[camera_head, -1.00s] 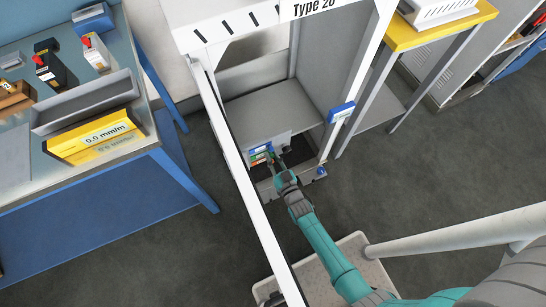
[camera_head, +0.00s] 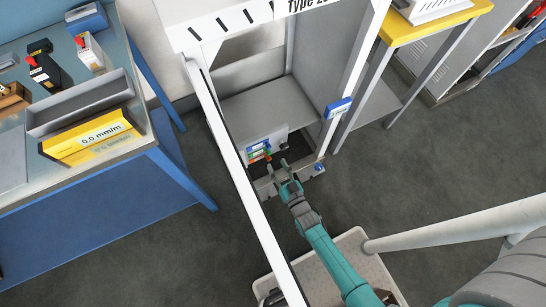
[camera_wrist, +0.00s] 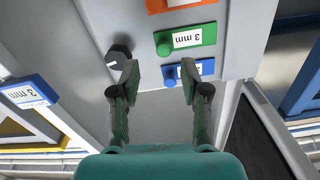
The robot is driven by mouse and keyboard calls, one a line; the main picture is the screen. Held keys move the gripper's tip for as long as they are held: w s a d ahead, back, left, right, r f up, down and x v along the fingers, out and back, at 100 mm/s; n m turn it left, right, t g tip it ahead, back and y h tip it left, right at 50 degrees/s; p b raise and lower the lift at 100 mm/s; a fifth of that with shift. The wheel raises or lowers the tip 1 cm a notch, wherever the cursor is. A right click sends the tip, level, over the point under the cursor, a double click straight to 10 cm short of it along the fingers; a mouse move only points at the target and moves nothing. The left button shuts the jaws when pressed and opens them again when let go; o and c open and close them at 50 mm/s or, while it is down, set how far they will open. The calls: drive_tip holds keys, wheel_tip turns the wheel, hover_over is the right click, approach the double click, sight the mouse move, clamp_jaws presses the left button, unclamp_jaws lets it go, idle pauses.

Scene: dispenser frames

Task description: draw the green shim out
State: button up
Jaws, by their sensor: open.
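The green shim (camera_wrist: 190,40), labelled 3 mm with a round green knob, sits in the grey dispenser block (camera_wrist: 240,30) in the wrist view. An orange shim (camera_wrist: 178,4) and a blue shim (camera_wrist: 190,71) lie on either side of it. The shims show small in the head view, on the low block (camera_head: 280,137) inside the white frame. My gripper (camera_wrist: 161,70) is open and empty, its fingers spread in front of the block. The right finger overlaps the blue shim in the picture. In the head view my gripper (camera_head: 278,167) is a little short of the shims.
A black knob (camera_wrist: 119,56) stands on the block beside the left finger. The white frame's post (camera_head: 235,165) rises left of my arm. A blue-framed bench (camera_head: 150,150) with a grey tray stands at left. Open floor (camera_head: 440,150) lies at right.

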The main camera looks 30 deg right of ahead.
drive_tip(key=s, duration=0.6)
drive_tip(key=shift+s, duration=0.1)
idle(0.4)
drive_tip(key=s+r+g, duration=0.2)
drive_tip(key=s+r, duration=1)
drive_tip(key=s, duration=0.4)
drive_tip(key=s+r+n, duration=0.1)
drive_tip(key=s+r, duration=0.2)
drive_tip(key=r, duration=0.6)
drive_tip(key=s+r+g, duration=0.1)
drive_tip(key=s+r, duration=0.3)
drive_tip(key=r, duration=0.5)
drive_tip(key=shift+s+n, duration=0.25)
drive_tip(key=shift+n, duration=0.15)
drive_tip(key=shift+r, duration=0.1)
